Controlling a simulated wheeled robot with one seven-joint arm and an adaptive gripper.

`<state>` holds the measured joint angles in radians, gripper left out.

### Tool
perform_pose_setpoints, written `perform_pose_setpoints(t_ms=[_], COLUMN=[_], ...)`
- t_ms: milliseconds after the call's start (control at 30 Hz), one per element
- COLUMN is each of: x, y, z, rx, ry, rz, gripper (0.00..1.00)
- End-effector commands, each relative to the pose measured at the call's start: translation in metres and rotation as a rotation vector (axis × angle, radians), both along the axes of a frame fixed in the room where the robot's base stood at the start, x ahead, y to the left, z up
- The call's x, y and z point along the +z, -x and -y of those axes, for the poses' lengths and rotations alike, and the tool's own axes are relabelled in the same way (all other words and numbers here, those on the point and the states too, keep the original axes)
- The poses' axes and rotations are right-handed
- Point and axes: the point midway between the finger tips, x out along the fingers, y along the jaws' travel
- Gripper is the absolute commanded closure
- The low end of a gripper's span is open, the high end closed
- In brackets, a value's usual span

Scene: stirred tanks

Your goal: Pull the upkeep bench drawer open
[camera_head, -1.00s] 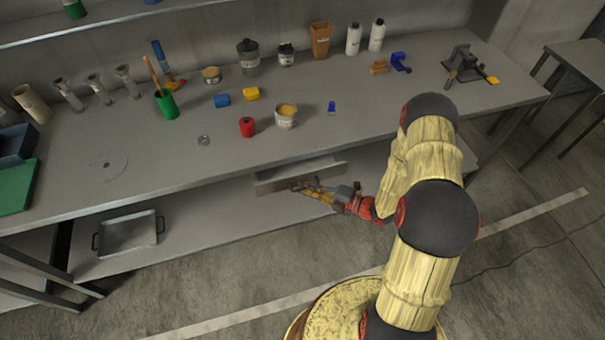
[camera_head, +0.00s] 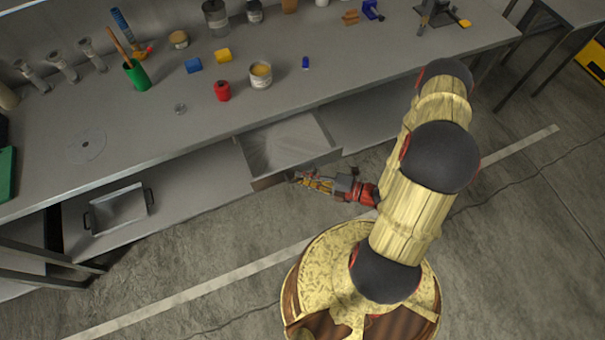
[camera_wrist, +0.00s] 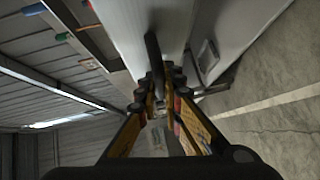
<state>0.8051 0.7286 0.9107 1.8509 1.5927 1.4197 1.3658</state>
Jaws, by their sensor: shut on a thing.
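The bench drawer (camera_head: 288,146) is a grey open-topped box under the upkeep bench (camera_head: 210,125), pulled out well past the bench's front edge. Its inside looks empty. My gripper (camera_head: 300,177) is at the drawer's front face, near its middle. In the wrist view my gripper (camera_wrist: 165,88) has its fingers closed around a dark bar-like handle (camera_wrist: 153,55) on the pale drawer front (camera_wrist: 135,30). In the head view the fingers hide the handle.
On the bench top are a red can (camera_head: 222,91), an open tin (camera_head: 260,75), a green cup (camera_head: 137,76) and several small items. A metal tray (camera_head: 118,209) lies on the lower shelf. The floor in front is clear.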

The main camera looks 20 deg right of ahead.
Motion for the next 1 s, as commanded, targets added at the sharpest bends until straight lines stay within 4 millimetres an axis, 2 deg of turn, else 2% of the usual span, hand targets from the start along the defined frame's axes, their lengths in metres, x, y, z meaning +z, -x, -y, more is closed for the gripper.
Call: perform_pose_setpoints(t_ms=[67,100,433,767,1000], x=[0.000,0.000,0.000,0.000,0.003], y=[0.000,0.000,0.000,0.000,0.013], z=[0.000,0.000,0.000,0.002,0.017], rx=[0.000,0.000,0.000,-0.001,-0.006], ry=[-0.001,-0.001,0.000,0.000,0.000], rz=[-0.001,-0.001,0.000,0.000,0.000], gripper=[1.00,0.92,0.73,0.73,0.73])
